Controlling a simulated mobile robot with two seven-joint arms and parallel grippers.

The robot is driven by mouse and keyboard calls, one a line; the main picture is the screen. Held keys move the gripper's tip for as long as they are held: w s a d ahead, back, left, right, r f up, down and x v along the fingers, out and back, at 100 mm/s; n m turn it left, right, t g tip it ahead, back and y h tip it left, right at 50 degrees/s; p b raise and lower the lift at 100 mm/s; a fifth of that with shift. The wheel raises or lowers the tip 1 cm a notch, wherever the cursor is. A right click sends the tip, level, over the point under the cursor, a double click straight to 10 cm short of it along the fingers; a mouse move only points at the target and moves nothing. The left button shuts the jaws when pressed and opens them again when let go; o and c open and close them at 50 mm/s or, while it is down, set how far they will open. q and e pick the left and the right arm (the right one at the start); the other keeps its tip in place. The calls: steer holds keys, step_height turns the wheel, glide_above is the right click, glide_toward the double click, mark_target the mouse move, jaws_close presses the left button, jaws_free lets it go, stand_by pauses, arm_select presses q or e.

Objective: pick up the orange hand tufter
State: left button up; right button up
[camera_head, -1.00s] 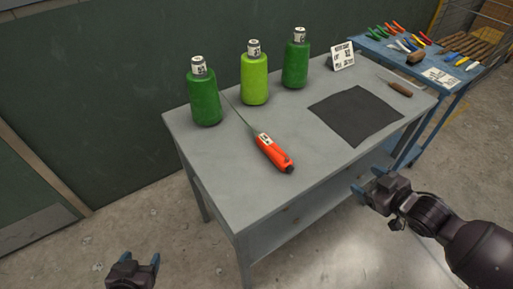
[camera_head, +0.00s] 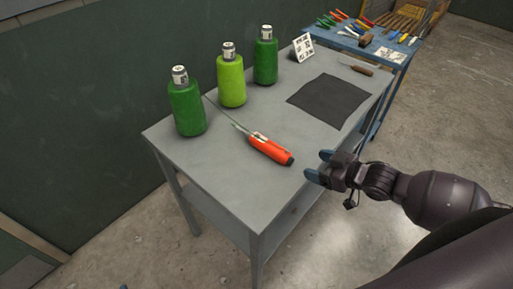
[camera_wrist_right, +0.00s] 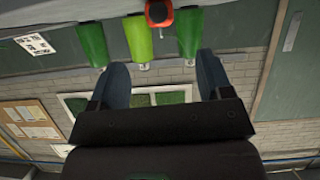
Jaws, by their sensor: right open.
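The orange hand tufter (camera_head: 270,149) lies on the grey table (camera_head: 226,164), its orange handle toward the front edge and its thin metal shaft pointing back left. My right gripper (camera_head: 320,166) is open and empty, just right of the handle's end near the front edge, apart from it. In the right wrist view, the tufter's orange end (camera_wrist_right: 159,12) shows at the top, between and beyond the spread fingers (camera_wrist_right: 162,80). Only a sliver of my left gripper shows at the head view's bottom edge.
Two dark green bottles (camera_head: 187,108) (camera_head: 265,62) and a light green one (camera_head: 231,82) stand along the back. A dark mat (camera_head: 329,101), a sign card (camera_head: 303,47) and a wooden-handled tool (camera_head: 361,70) are further right. A blue tool cart (camera_head: 391,52) stands beyond.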

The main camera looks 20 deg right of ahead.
mark_target(288, 155)
steer(key=shift+m, duration=0.3)
steer(key=shift+x, duration=2.8)
steer(key=shift+r+x, duration=0.1)
steer(key=shift+x, duration=1.2)
steer(key=shift+r+x, duration=0.15)
steer(key=shift+x, duration=1.15)
steer(key=shift+a, duration=0.1)
steer(key=shift+c, duration=0.3)
steer(key=shift+w+r, duration=0.1)
steer(key=c, duration=1.2)
